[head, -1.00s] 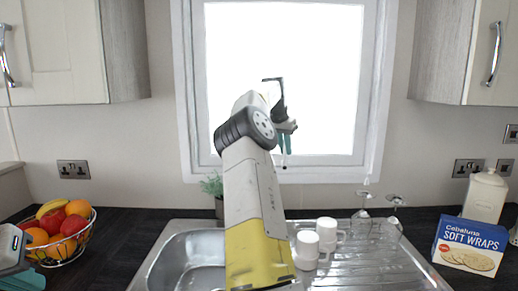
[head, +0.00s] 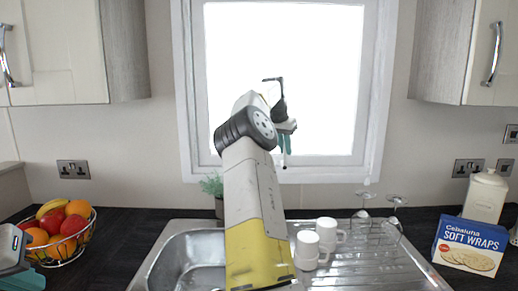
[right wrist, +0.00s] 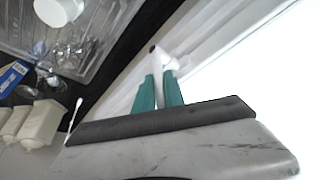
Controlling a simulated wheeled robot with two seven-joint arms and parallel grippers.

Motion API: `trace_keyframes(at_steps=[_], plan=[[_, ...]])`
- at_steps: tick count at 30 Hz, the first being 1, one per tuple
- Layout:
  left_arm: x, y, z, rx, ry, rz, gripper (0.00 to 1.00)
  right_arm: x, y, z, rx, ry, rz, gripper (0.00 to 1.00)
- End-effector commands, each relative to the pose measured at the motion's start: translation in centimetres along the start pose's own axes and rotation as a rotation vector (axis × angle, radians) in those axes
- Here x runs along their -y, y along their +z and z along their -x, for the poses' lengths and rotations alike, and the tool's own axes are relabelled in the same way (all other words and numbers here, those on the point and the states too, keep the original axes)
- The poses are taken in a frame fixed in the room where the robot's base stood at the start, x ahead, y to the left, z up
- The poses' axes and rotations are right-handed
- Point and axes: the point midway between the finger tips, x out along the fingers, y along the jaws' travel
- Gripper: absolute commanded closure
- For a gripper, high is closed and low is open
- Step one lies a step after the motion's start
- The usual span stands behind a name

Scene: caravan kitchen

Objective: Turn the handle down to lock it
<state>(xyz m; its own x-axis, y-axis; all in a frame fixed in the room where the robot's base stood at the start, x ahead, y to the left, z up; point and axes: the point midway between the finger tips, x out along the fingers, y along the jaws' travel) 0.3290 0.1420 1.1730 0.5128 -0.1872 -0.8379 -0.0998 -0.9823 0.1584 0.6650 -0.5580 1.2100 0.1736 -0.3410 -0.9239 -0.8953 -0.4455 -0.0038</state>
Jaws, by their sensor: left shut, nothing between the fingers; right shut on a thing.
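The window (head: 283,80) has a white frame and a bright pane, straight ahead in the head view. My right arm reaches up across it, and my right gripper (head: 287,150) is in front of the lower pane. In the right wrist view, the teal fingers of this gripper (right wrist: 160,90) are shut on a small white handle (right wrist: 170,63) by the white frame. The handle's dark end (right wrist: 153,48) shows beyond the fingertips; the rest is hidden, and its exact angle is unclear. My left gripper (head: 20,278) is shut and empty at the lower left, partly cut off.
A sink (head: 180,258) and drainer lie below, with two white mugs (head: 308,250) and upturned glasses (head: 390,225). A fruit basket (head: 75,250) stands left; a soft wraps box (head: 468,246) and white canister (head: 485,196) stand right. A plant (head: 213,188) is below the window.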

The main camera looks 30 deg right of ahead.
Motion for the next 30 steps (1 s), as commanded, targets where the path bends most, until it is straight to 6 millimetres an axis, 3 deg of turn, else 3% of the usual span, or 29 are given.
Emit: trace_keyframes(at_steps=[14, 30], plan=[[0.0, 0.0, 0.0, 0.000, 0.000, 0.000, 1.00, -1.2, -0.8, -0.3, 0.083, -0.114, -0.051, 1.00], [0.0, 0.0, 0.0, 0.000, 0.000, 0.000, 1.00, -4.2, -2.0, -2.6, 0.366, -0.490, -0.209, 1.00]])
